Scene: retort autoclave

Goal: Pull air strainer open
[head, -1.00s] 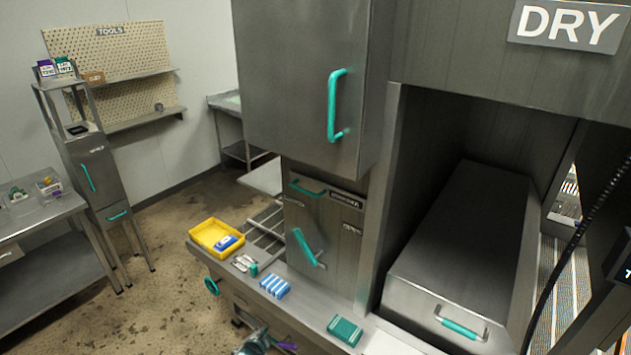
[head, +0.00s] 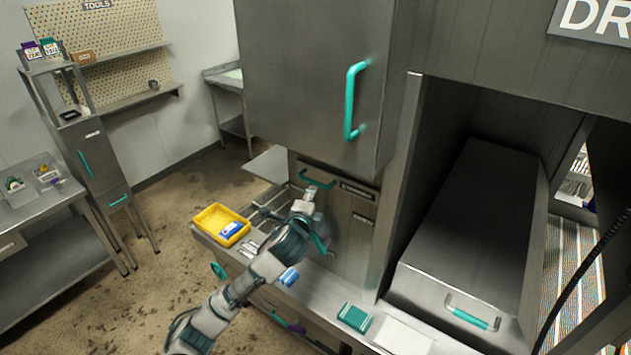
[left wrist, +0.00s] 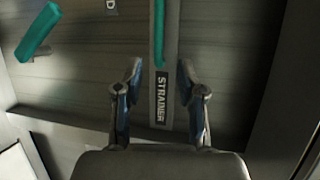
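The air strainer is a narrow steel drawer front with a black STRAINER label (head: 357,190) and a teal bar handle (head: 317,180), under the big upper cabinet. It looks closed. In the left wrist view the label (left wrist: 161,92) lies between my fingers, and the teal handle (left wrist: 159,30) runs up beyond the fingertips. My left gripper (head: 309,190) is in front of the strainer, just below its handle. Its fingers (left wrist: 160,70) are spread apart with nothing gripped between them. Whether they touch the front is unclear. My right gripper is not in view.
A slanted teal handle (head: 320,243) on the panel below is partly hidden by my left gripper. The counter holds a yellow tray (head: 205,222), a blue-and-white item (head: 289,277) and a green box (head: 354,317). A large teal-handled cabinet (head: 320,70) overhangs from above.

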